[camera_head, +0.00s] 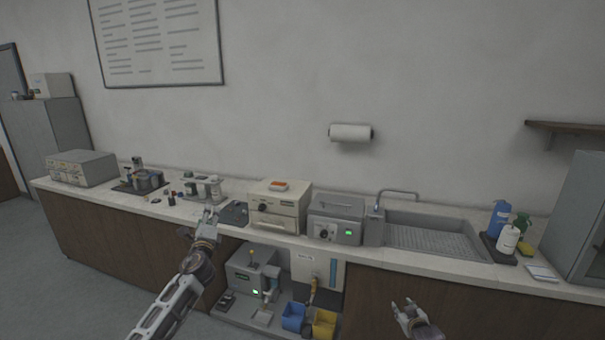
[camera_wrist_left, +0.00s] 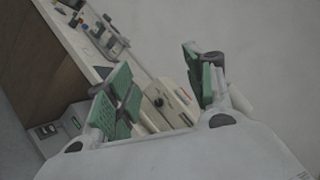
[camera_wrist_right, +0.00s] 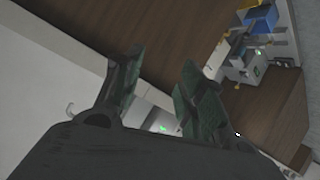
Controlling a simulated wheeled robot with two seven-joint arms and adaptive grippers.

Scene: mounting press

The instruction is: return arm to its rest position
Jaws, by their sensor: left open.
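My left gripper (camera_head: 208,214) is up in front of the counter's front edge, near the dark mat and the cream box-shaped machine (camera_head: 279,207). In the left wrist view its two green-padded fingers (camera_wrist_left: 165,88) stand well apart with nothing between them. The cream machine (camera_wrist_left: 166,103) shows beyond the gap. My right gripper (camera_head: 403,305) is low at the right, in front of the brown cabinet front and apart from the counter. In the right wrist view its fingers (camera_wrist_right: 158,88) are spread and empty.
The counter (camera_head: 455,266) carries a grey machine (camera_head: 336,219) with a green display, a sink (camera_head: 430,238), bottles (camera_head: 501,217) and small items at left. A lower shelf holds another machine (camera_head: 250,270), a blue bin (camera_head: 293,316) and a yellow bin (camera_head: 324,323).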

